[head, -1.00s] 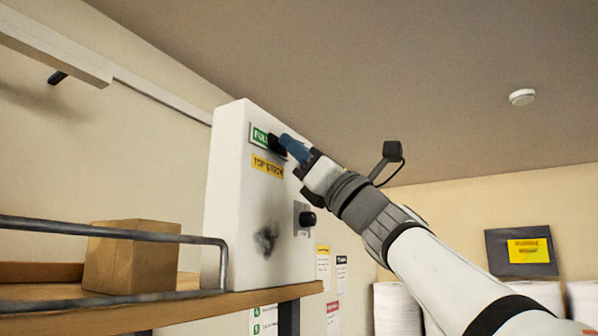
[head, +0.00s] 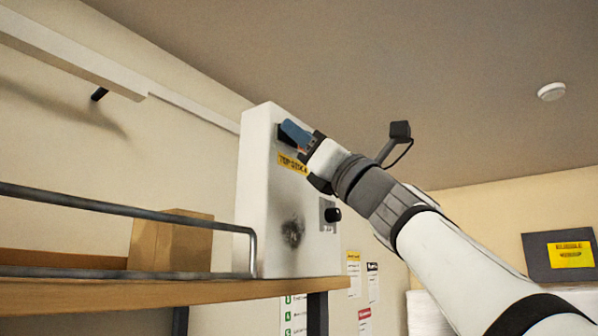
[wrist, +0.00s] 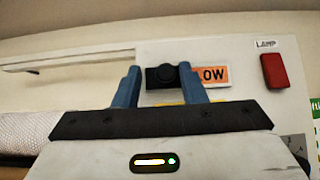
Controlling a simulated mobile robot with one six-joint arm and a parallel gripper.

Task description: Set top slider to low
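The top slider is a black block with a round knob (wrist: 162,76) on the white box's face, just above the yellow label (head: 293,163). In the wrist view an orange LOW label (wrist: 214,75) shows to the right of the knob. My gripper (wrist: 160,88) has its blue fingers spread, one on each side of the slider block. The right finger looks very close to the block and overlaps the left part of the LOW label; I cannot tell whether it touches. In the head view my gripper (head: 293,134) hides most of the slider.
The white box (head: 257,200) stands on a wooden shelf (head: 200,296) with a metal rail (head: 130,211). A cardboard carton (head: 170,240) is left of it. A lower black knob (head: 332,214) and a red lamp (wrist: 275,70) are also on the box.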

